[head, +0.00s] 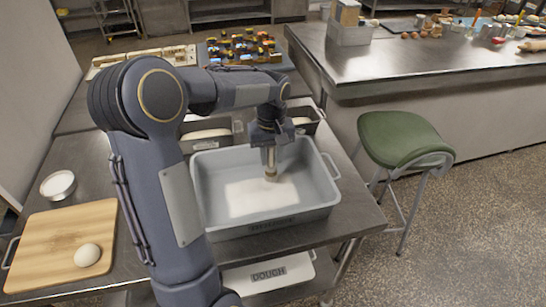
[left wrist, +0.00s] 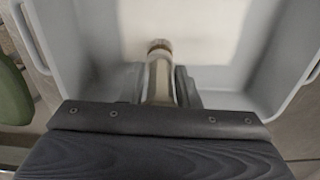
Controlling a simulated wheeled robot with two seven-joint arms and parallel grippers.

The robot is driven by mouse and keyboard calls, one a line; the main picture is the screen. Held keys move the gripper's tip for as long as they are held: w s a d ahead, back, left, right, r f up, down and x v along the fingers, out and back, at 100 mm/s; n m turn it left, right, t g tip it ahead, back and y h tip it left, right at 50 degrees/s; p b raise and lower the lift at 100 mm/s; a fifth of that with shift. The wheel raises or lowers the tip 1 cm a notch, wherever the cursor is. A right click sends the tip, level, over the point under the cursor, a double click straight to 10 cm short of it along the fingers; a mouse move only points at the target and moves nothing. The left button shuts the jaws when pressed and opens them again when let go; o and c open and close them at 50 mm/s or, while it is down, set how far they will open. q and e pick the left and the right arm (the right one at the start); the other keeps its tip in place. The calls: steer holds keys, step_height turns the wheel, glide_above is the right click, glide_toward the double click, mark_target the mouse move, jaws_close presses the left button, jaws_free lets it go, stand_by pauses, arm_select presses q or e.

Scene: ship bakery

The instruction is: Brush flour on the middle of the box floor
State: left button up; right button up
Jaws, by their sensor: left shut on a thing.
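The grey box (head: 205,175) stands on the metal table, open at the top. A pale patch of flour (head: 250,198) covers the middle of its floor; it also shows in the left wrist view (left wrist: 205,30). My left gripper (head: 270,146) is inside the box and shut on a brush (head: 271,172) with a light handle. The brush points down, its tip at the flour patch's back right part. In the left wrist view the brush (left wrist: 158,75) sits between the two dark fingers. I cannot tell whether its tip touches the floor. My right gripper is not in view.
A wooden board (head: 60,245) with a dough ball (head: 87,255) and a white bowl (head: 58,185) are at the left. Smaller tins (head: 305,118) stand behind the box. A green stool (head: 405,135) stands right of the table. A dough-labelled container (head: 268,273) is below.

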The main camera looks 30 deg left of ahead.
arm_select(q)
step_height(320, 180, up, 2)
steer(key=shift+s+a+r+p, duration=0.1)
steer(key=shift+a+p, duration=0.05)
steer(key=shift+p, duration=0.45)
steer(key=shift+r+p, duration=1.05)
steer(key=shift+r, duration=0.25)
